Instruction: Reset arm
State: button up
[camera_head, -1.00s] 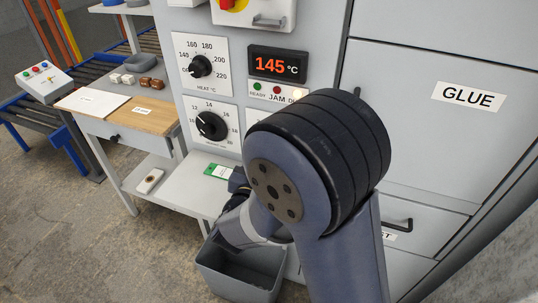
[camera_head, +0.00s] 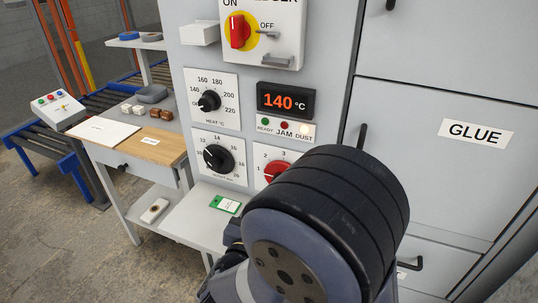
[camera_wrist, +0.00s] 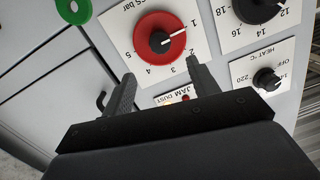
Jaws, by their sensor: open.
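My gripper (camera_wrist: 160,85) shows in the wrist view with its two dark fingers apart and nothing between them. It is in front of the machine's control panel, near the red pressure knob (camera_wrist: 160,40). Whether a finger touches the panel is hard to tell. In the head view my arm's dark joint hides part of the red knob (camera_head: 277,172) and the cabinet. The gripper itself is hidden or barely visible there.
The panel has a heat knob (camera_head: 209,100), a second black knob (camera_head: 217,158), a display (camera_head: 286,99) reading 140 °C and a red rotary switch (camera_head: 238,31). A GLUE door (camera_head: 430,150) is at right. A side table (camera_head: 158,147) and roller conveyor (camera_head: 85,100) are at left.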

jog(key=x, duration=1)
jog(key=shift+w, duration=0.15)
jog(key=s+a+m+b, duration=0.2)
jog(key=s+m+b, duration=0.4)
jog(key=s+m, duration=0.2)
jog(key=shift+s+f+m+t+b, duration=0.2)
jog(key=shift+s+m+t+b, duration=0.2)
jog(key=shift+s, duration=0.65)
dwell(1.5)
jog(key=shift+a, duration=0.15)
